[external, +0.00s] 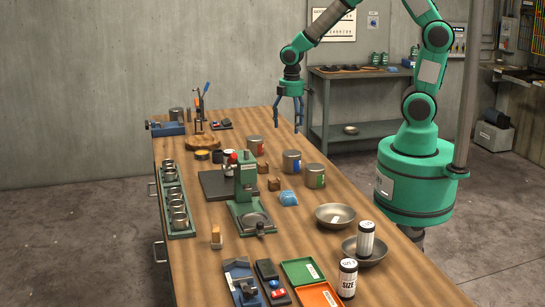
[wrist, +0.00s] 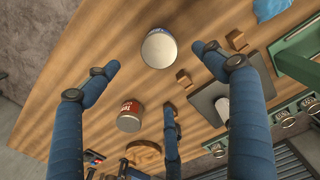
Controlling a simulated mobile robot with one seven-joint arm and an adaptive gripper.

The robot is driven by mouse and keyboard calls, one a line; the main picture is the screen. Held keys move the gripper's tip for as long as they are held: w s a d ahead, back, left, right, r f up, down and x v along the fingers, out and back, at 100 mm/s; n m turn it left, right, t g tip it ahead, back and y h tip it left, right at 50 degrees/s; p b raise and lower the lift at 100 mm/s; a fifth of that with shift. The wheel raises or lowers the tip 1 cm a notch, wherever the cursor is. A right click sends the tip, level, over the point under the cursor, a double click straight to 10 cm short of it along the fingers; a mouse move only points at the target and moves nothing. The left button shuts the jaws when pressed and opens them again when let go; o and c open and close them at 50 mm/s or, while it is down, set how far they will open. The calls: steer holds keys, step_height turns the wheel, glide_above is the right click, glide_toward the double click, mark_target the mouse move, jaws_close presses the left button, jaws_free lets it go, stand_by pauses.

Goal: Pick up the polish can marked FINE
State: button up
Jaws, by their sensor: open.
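Three metal cans stand on the wooden table. One has a red label (external: 255,146), one a blue label (external: 291,162), and one a green label (external: 315,177). I cannot read FINE clearly on any of them. In the wrist view, the red-label can (wrist: 129,118) is below centre, with small blurred text. The blue-label can (wrist: 158,50) stands beyond it, its pale round top between my fingertips in the picture. My gripper (external: 288,120) hangs fingers down above the table's far right part, open and empty. It also shows in the wrist view (wrist: 155,62), apart from the cans.
A green press (external: 246,185) stands on the table with small brown blocks (external: 274,184) and a blue cloth (external: 288,198) near it. Metal bowls (external: 335,214), labelled cylinders (external: 348,278) and coloured trays (external: 301,270) occupy the near end. A round wooden board (external: 201,143) lies farther back.

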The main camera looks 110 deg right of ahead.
mark_target(292, 152)
steer(key=shift+f+b, duration=0.5)
steer(key=shift+f, duration=3.75)
steer(key=shift+f, duration=0.1)
steer(key=shift+s+a+f+b, duration=0.1)
steer(key=shift+f+b, duration=0.1)
steer(key=shift+f, duration=1.05)
steer(key=shift+s+f+b, duration=0.1)
steer(key=shift+f+b, duration=0.1)
steer(key=shift+f, duration=1.05)
steer(key=c, duration=1.5)
